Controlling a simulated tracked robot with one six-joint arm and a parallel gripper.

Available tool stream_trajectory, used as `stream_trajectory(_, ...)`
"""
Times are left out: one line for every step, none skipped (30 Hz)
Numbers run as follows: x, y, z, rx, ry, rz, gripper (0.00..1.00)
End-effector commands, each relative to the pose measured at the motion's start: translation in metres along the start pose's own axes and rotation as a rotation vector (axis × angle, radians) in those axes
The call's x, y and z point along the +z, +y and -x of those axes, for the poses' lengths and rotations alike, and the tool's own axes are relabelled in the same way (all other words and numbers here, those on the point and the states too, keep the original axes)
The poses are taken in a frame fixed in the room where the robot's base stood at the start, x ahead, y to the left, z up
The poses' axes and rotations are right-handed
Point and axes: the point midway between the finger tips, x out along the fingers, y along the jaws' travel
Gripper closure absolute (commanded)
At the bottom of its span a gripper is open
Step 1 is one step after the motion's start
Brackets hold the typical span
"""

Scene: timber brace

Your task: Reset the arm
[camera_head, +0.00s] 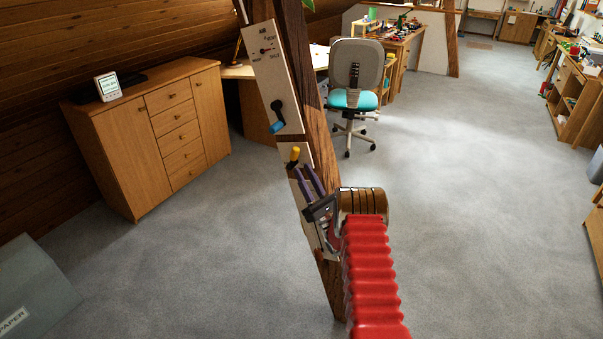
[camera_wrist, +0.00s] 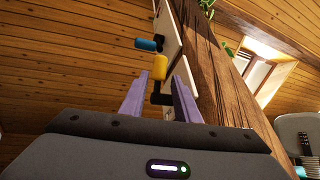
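A tall white panel (camera_head: 268,75) is mounted on a slanted timber brace (camera_head: 297,45). It has small lettering, part of which looks like "ARM", and a small black knob (camera_head: 263,51). Low on it is a black lever with a blue handle (camera_head: 277,127), also in the wrist view (camera_wrist: 146,44). Below is a smaller plate with a yellow handle (camera_head: 295,154). My gripper (camera_head: 306,172) is just below the yellow handle, its purple fingers apart and empty. In the wrist view the yellow handle (camera_wrist: 160,66) shows beyond and between the fingertips; contact cannot be told.
A wooden cabinet (camera_head: 150,130) with a small display (camera_head: 107,86) stands at left. An office chair (camera_head: 355,80) stands behind the brace. A grey box (camera_head: 35,290) is at the lower left. The carpet right of my arm is clear.

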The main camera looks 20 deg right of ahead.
Motion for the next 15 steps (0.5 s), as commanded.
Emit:
stream_trajectory(0.0,0.0,0.0,-0.001,0.0,0.001,0.71)
stream_trajectory(0.001,-0.001,0.0,-0.001,0.0,0.001,0.71)
stream_trajectory(0.001,-0.001,0.0,-0.001,0.0,0.001,0.71)
stream_trajectory(0.001,-0.001,0.0,-0.001,0.0,0.002,0.71)
stream_trajectory(0.001,-0.001,0.001,-0.002,0.0,0.002,0.71)
stream_trajectory(0.001,-0.001,0.001,-0.002,0.0,0.005,0.71)
stream_trajectory(0.001,-0.001,0.001,-0.002,0.0,0.009,0.71)
stream_trajectory(-0.001,-0.002,0.001,-0.005,0.006,0.015,0.71)
stream_trajectory(-0.004,-0.003,0.001,-0.008,0.017,0.024,0.71)
stream_trajectory(-0.007,-0.002,0.001,-0.005,0.033,0.028,0.71)
stream_trajectory(-0.012,0.0,0.001,0.003,0.053,0.029,0.71)
stream_trajectory(-0.019,0.004,0.002,0.016,0.081,0.027,0.71)
stream_trajectory(-0.026,0.007,0.004,0.028,0.107,0.024,0.71)
stream_trajectory(-0.032,0.012,0.007,0.04,0.133,0.02,0.71)
stream_trajectory(-0.042,0.019,0.012,0.059,0.173,0.012,0.71)
